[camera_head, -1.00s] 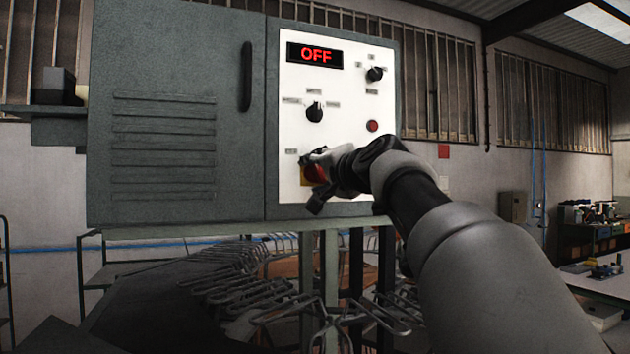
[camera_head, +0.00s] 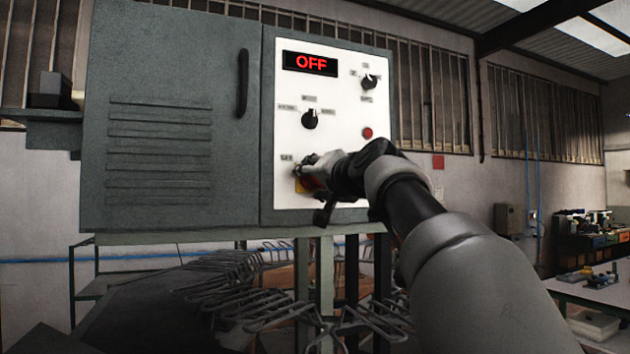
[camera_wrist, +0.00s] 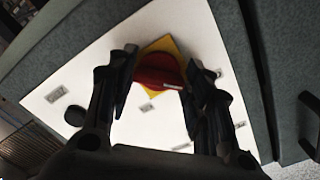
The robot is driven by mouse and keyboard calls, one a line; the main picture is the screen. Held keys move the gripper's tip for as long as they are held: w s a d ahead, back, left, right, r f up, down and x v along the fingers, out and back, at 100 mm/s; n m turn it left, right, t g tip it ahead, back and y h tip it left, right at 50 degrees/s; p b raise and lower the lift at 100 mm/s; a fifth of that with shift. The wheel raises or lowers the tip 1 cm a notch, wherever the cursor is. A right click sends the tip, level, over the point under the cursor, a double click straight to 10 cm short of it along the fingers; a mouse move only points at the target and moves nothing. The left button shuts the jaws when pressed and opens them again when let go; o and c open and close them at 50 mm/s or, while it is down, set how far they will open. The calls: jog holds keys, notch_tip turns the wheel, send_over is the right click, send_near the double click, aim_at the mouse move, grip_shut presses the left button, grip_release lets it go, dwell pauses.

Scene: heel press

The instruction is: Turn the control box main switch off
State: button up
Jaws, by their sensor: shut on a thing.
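The control box (camera_head: 170,120) is a grey cabinet with a white panel (camera_head: 340,135). Its display (camera_head: 310,63) reads OFF in red. The main switch (camera_wrist: 158,70) is a red knob on a yellow plate (camera_wrist: 163,44), with a small white mark on the knob. It sits low on the panel and is partly hidden by my gripper in the head view. My gripper (camera_wrist: 163,80) has one finger on each side of the red knob and is shut on it. The exact finger contact is hard to see.
Two black selector knobs, one mid-panel (camera_head: 310,119) and one at upper right (camera_head: 369,81), and a red button (camera_head: 367,132) are above my gripper. Wire hangers (camera_head: 260,290) lie below the box. A table (camera_head: 595,290) stands at far right.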

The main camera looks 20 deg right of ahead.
jog(key=shift+c, duration=0.2)
jog(key=o, duration=1.1)
jog(key=shift+s, duration=0.1)
jog(key=s, duration=1.2)
